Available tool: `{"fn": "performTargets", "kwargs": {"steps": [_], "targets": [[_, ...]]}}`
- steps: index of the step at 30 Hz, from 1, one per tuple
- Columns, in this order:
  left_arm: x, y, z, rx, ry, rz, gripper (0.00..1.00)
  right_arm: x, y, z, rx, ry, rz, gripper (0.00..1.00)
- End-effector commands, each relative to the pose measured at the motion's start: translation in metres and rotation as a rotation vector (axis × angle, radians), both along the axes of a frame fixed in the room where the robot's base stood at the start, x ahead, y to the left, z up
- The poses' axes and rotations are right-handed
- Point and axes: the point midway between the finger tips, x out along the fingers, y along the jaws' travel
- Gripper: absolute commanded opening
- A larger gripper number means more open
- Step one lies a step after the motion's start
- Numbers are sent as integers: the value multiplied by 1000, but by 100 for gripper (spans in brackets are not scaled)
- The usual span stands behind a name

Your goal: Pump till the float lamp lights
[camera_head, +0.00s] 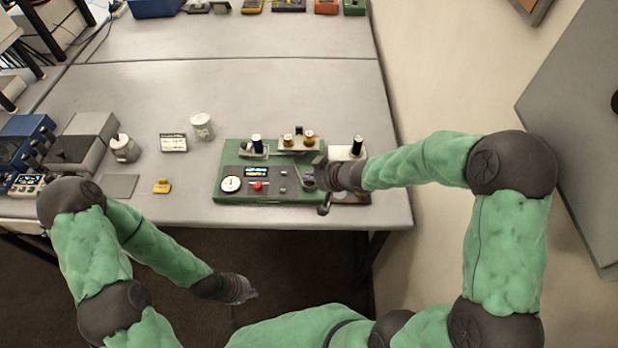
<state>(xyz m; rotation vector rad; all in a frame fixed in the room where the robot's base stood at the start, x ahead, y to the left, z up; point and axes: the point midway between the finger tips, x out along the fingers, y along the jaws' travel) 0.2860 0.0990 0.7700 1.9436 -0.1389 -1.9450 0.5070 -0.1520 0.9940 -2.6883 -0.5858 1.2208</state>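The green pump board (228,196) lies near the table's front edge. It carries a round white gauge (230,184), a small lit display (257,172), a red button or lamp (257,186) and several dark and brass cylinders at its back. I cannot tell which part is the float lamp or whether it is lit. My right gripper (313,180) is at the board's right end, beside a thin slanted rod. Its fingers blend with dark parts there, so its grip is unclear. My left gripper (249,295) hangs in front of the table, away from the board; its finger gap is too small to judge.
A white cup (202,126), a label card (173,142), a yellow item (162,186) and a lidded jar (124,148) stand left of the board. Blue and grey devices (28,140) fill the far left. A wall is at right.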

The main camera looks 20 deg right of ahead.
Motion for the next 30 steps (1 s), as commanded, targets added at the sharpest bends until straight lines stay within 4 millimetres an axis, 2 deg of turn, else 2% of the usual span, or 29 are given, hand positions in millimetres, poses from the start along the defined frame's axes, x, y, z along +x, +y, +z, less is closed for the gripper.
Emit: {"fn": "performTargets", "kwargs": {"steps": [15,30], "targets": [[0,0,25,0,0,0,0,-1,0,22,-1,4,1,0],[0,0,30,0,0,0,0,-1,0,27,0,2,0,0]]}}
